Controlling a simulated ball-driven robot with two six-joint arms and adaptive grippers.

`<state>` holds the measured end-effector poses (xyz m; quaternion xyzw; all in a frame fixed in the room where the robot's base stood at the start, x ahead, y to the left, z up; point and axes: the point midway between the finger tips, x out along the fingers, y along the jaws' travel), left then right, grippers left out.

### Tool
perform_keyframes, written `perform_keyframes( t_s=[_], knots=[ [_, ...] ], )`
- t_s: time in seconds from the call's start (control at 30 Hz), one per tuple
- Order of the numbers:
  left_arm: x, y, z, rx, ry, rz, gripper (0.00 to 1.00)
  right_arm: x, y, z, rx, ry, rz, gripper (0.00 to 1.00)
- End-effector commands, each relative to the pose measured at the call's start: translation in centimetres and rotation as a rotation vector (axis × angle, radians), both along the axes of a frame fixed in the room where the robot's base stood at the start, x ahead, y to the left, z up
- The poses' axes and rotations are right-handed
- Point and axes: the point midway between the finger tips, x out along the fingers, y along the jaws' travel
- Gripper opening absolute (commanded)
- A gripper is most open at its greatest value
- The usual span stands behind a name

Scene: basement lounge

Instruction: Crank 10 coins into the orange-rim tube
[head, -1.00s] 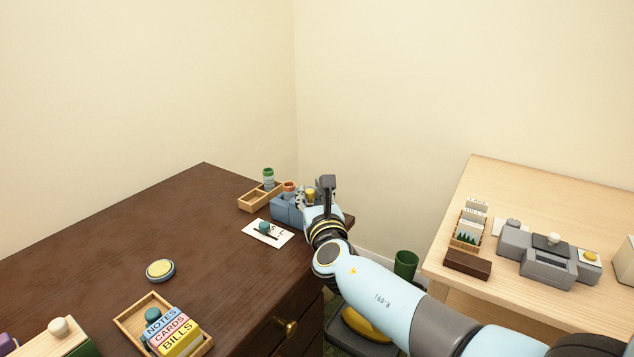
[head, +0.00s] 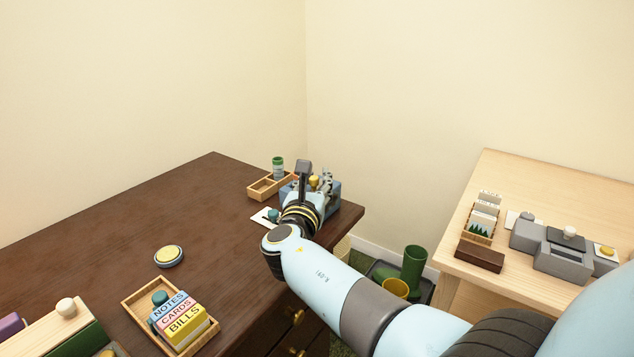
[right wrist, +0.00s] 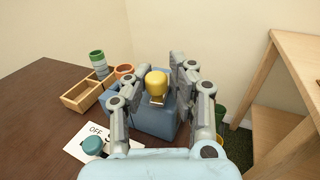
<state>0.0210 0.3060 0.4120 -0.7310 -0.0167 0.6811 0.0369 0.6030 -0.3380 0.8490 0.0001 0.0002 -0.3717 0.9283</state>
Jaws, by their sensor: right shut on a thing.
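A blue box-shaped machine (head: 332,199) stands near the far right corner of the dark desk; it also shows in the right wrist view (right wrist: 152,122). Its yellow crank knob (right wrist: 157,83) is between the fingers of my right gripper (right wrist: 158,82), which is shut on it. In the head view the right gripper (head: 314,183) covers part of the machine. The orange-rim tube (right wrist: 124,71) stands at the machine's left side in the right wrist view; I cannot tell its coin level. A green-rim tube (right wrist: 97,58) stands in the wooden tray. My left gripper is not in view.
The two-compartment wooden tray (right wrist: 78,97) is left of the machine. A white card marked OFF (right wrist: 74,149) with a teal knob (right wrist: 93,146) lies in front. Green bins (head: 414,263) stand on the floor between the desk and the light table (head: 455,255). The desk's middle is mostly clear.

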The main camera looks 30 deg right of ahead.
Motion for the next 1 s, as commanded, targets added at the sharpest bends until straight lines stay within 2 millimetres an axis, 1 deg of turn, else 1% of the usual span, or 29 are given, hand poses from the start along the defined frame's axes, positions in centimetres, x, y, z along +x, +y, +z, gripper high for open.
perform_keyframes(
  t_s=[0.03,0.13,0.17,0.3,0.33,0.57,0.67,0.77,1.0],
  knots=[
    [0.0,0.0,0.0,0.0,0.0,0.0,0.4,0.4,0.4,0.3,0.007,-0.007,0.011,0.0],
    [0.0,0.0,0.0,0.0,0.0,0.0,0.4,0.4,0.4,0.3,0.007,-0.007,0.011,0.0],
    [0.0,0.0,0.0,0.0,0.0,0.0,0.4,0.4,0.4,0.3,0.007,-0.007,0.011,0.23],
    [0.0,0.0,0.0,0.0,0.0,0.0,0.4,0.4,0.3,0.4,0.005,-0.008,0.009,0.42],
    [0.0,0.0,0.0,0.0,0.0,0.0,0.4,0.3,0.3,0.3,0.004,-0.007,0.009,0.44],
    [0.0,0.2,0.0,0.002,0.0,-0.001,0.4,0.2,0.2,0.2,0.003,-0.004,0.006,0.44],
    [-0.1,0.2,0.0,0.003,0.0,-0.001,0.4,0.2,0.1,0.8,0.002,-0.006,0.005,0.44],
    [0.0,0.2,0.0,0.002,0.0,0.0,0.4,0.2,0.2,2.1,0.004,-0.009,0.006,0.44],
    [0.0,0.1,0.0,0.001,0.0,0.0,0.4,0.3,0.3,7.1,0.005,-0.01,0.008,0.44]
  ],
)
